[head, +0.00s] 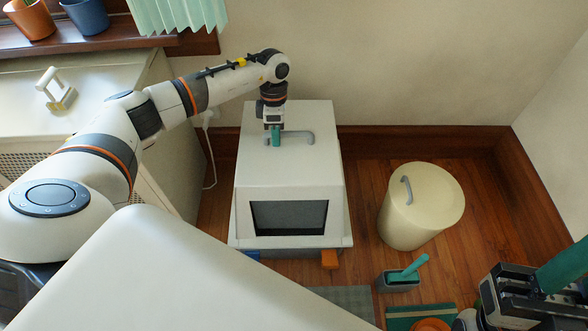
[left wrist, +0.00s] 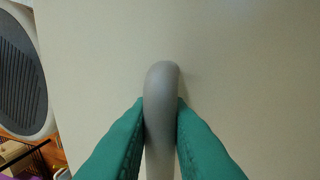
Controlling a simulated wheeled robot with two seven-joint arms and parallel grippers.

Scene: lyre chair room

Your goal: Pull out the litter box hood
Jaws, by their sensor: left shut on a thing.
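The litter box hood (head: 290,175) is a pale box with a dark front opening (head: 289,217), standing on the floor against the back wall. A grey bar handle (head: 300,136) is on its top. My left gripper (head: 276,140) is over the hood's top, shut on the left part of this handle. In the left wrist view its teal fingers press both sides of the grey handle (left wrist: 161,85), with the pale hood top (left wrist: 240,70) behind. My right gripper (head: 540,285) is at the lower right, cut by the frame edge; its finger gap does not show clearly.
A cream lidded bin (head: 422,215) stands right of the hood. A grey holder with a teal scoop (head: 400,279) and a green mat (head: 405,315) lie in front. A cabinet (head: 95,75) is at left. Wooden floor shows between hood and bin.

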